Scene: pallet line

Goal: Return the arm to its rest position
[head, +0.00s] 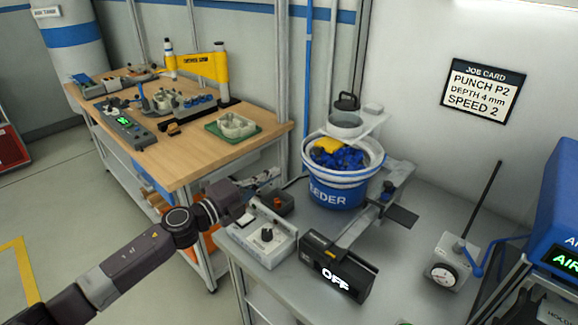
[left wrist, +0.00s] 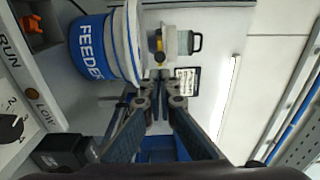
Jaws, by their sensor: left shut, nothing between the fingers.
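My left arm reaches in from the lower left of the head view. Its gripper (head: 262,180) is above the control box at the near left of the grey bench, left of the blue feeder bowl. In the left wrist view the gripper's fingers (left wrist: 159,78) are together with nothing between them. The blue feeder (left wrist: 106,47) shows sideways beyond the fingertips, apart from them. My right gripper is in neither view.
The grey bench holds the feeder (head: 337,193), a control box with a knob (head: 264,240), a black "OFF" display box (head: 338,268) and a dial gauge stand (head: 443,272). A wooden workbench (head: 190,158) stands behind left. Floor at left is clear.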

